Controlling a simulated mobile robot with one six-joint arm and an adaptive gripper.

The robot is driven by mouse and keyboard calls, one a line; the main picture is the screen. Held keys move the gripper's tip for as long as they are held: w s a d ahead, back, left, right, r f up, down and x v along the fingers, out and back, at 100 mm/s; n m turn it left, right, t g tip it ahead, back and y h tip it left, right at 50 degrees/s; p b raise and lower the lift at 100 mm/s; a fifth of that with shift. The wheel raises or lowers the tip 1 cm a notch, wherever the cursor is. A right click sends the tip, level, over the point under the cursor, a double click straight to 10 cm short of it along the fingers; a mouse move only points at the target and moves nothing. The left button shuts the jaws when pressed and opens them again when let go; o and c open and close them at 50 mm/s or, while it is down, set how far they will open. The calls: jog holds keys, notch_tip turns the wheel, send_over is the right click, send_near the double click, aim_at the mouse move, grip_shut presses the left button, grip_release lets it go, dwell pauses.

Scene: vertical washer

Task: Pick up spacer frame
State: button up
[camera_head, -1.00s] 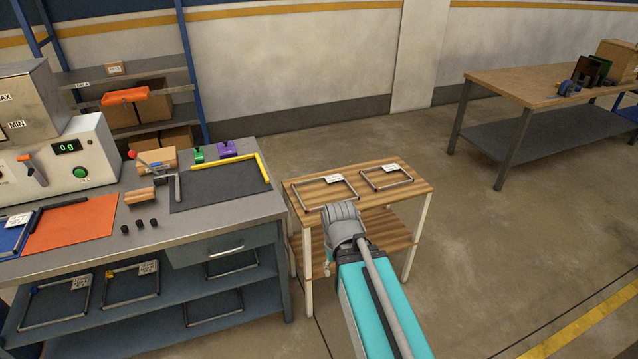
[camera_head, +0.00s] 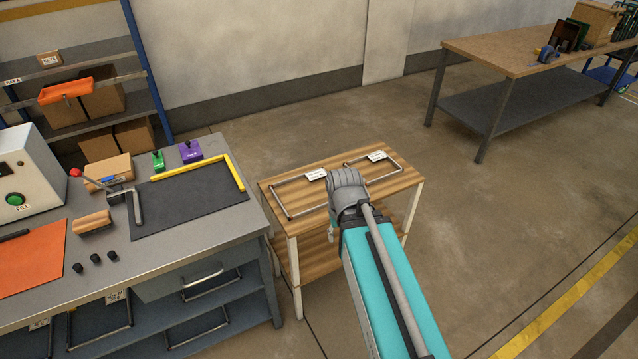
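Two thin grey spacer frames with white tags lie on the top of a small striped wooden stand (camera_head: 335,219). The left spacer frame (camera_head: 284,208) is the larger one. The right spacer frame (camera_head: 397,157) is smaller and partly hidden behind my wrist. My arm reaches in from the bottom right, and its grey end, my gripper (camera_head: 346,180), shows in front of the stand top, between the two frames. The fingers are hidden from this side, so I cannot tell whether they are open or touch anything.
A grey workbench (camera_head: 190,237) stands at left with a dark mat (camera_head: 185,205), a yellow corner piece (camera_head: 236,170), and clamps. More frames lie on its lower shelf. A long wooden table (camera_head: 520,54) stands at the back right. Open floor lies right of the stand.

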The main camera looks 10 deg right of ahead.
jog(key=shift+w+d, duration=0.3)
jog(key=shift+w, duration=0.1)
jog(key=shift+w, duration=0.1)
jog(key=n+b, duration=0.5)
jog(key=n, duration=1.6)
send_over(326, 203)
jog(key=shift+d+f, duration=0.1)
jog(key=shift+f, duration=2.5)
jog(key=shift+f, duration=0.15)
notch_tip(326, 203, down, 8)
jog(key=b, duration=0.9)
jog(key=shift+f, duration=0.2)
